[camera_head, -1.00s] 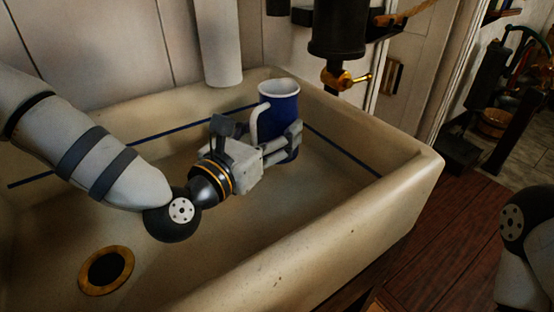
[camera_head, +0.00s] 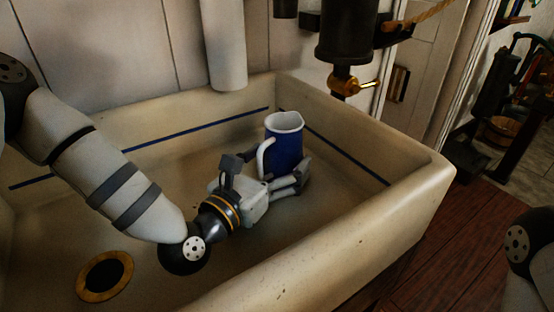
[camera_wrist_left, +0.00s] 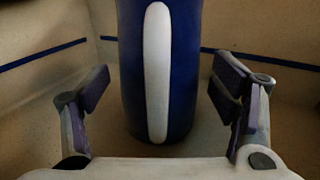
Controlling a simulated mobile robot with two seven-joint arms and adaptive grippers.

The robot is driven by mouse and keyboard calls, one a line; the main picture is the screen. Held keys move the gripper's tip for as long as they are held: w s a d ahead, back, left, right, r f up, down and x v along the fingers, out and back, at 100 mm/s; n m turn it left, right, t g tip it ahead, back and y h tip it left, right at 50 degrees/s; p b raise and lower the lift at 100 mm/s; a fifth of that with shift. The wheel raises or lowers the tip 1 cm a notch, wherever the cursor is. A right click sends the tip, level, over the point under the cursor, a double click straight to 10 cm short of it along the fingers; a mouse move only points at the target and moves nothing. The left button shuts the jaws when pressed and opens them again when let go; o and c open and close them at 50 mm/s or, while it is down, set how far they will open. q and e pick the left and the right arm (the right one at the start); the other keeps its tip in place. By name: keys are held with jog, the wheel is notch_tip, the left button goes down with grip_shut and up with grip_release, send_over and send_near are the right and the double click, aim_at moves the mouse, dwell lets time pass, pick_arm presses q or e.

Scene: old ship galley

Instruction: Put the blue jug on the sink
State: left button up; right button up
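The blue jug (camera_head: 287,153), with a white rim and white handle, stands upright inside the pale sink (camera_head: 330,262), near its back right corner. In the left wrist view the jug (camera_wrist_left: 184,75) is straight ahead, its handle facing the camera and its base on the sink floor. My left gripper (camera_head: 277,168) is low in the basin at the jug's handle side. In the wrist view its fingers (camera_wrist_left: 163,88) are spread, one on each side of the jug, with a gap to it on both sides. My right gripper is out of view.
A dark pump with a brass tap (camera_head: 355,84) hangs above the sink's back right edge. A white pipe (camera_head: 223,45) comes down behind the back rim. A brass-ringed drain (camera_head: 104,276) is at the front left. The basin floor is otherwise clear.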

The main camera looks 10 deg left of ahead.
pick_arm(q)
jog(key=shift+r, duration=0.25)
jog(key=p+v, duration=0.1)
jog(key=v, duration=1)
jog(key=shift+a, duration=0.1)
jog(key=shift+s+a+f, duration=0.1)
jog(key=shift+s+a, duration=0.05)
jog(key=shift+s, duration=0.35)
